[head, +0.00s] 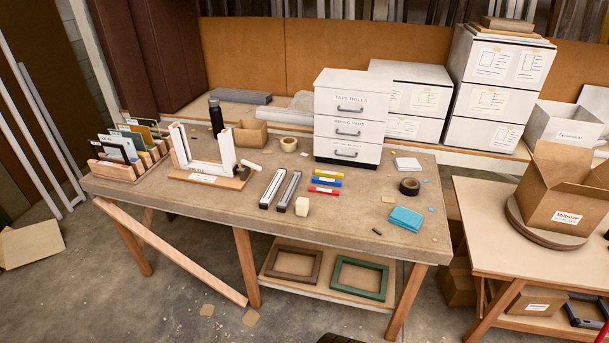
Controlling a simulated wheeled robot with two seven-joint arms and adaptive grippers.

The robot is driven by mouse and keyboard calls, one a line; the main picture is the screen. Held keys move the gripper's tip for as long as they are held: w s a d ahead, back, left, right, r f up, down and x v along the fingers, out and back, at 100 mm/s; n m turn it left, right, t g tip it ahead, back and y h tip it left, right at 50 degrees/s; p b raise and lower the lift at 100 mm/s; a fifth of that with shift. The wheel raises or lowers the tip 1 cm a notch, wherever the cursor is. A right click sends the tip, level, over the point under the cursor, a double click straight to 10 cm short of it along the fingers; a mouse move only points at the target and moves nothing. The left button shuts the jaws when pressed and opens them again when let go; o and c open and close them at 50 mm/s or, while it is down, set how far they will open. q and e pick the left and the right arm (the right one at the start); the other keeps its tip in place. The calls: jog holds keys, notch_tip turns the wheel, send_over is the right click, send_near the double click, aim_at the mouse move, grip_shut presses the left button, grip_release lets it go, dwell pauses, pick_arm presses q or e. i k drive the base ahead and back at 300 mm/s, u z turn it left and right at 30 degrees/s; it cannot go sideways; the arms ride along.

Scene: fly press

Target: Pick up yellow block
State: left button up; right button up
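A small pale yellow block (302,206) sits on the workbench (220,212) near its front edge, just right of two long grey metal bars (279,189). Nothing covers the pale block. Neither of my grippers shows in the head view.
A white drawer unit (348,130) stands behind the bars. A black tape roll (409,187) and blue cloths (405,217) lie to the right. A white upright fixture (206,172) and a card rack (128,155) stand left. The bench front around the block is mostly clear.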

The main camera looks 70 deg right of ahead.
aim_at(321, 173)
jog(key=i, duration=1)
jog(key=z, duration=1.7)
